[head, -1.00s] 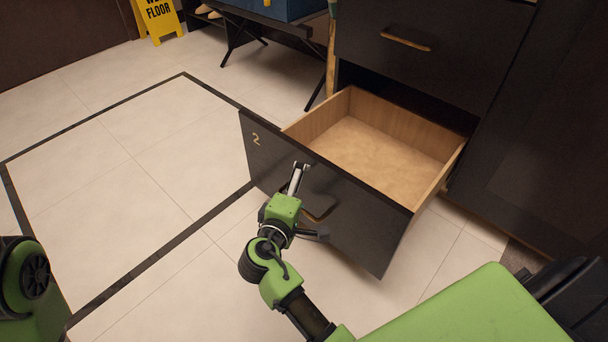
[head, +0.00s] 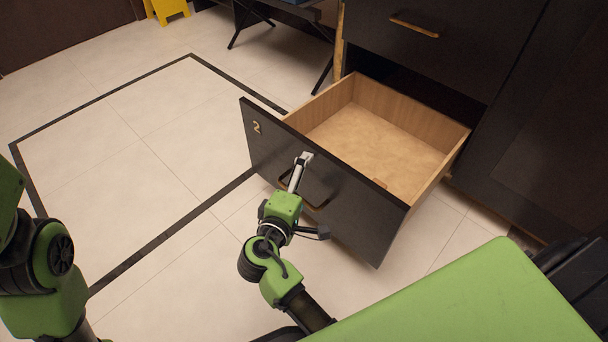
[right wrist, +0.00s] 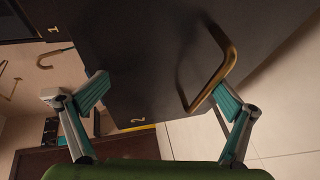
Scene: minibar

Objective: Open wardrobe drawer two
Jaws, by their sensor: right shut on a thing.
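The dark drawer marked 2 (head: 345,207) is pulled well out of the wardrobe in the head view, and its pale wooden inside (head: 375,140) is empty. My right gripper (head: 306,160) is at the drawer front, shut on its bronze handle (head: 316,200). In the right wrist view the handle (right wrist: 228,58) lies against the right-hand finger (right wrist: 235,115). The left-hand finger (right wrist: 85,105) stands apart from it, over the dark front. My left arm (head: 45,260) shows at the left edge, but its gripper is out of view.
The upper drawer (head: 440,45) is shut above the open one. A dark wardrobe panel (head: 540,130) stands at right. A yellow floor sign (head: 166,10) and a thin-legged stand (head: 270,25) are at the back. The tiled floor (head: 150,150) at left is clear.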

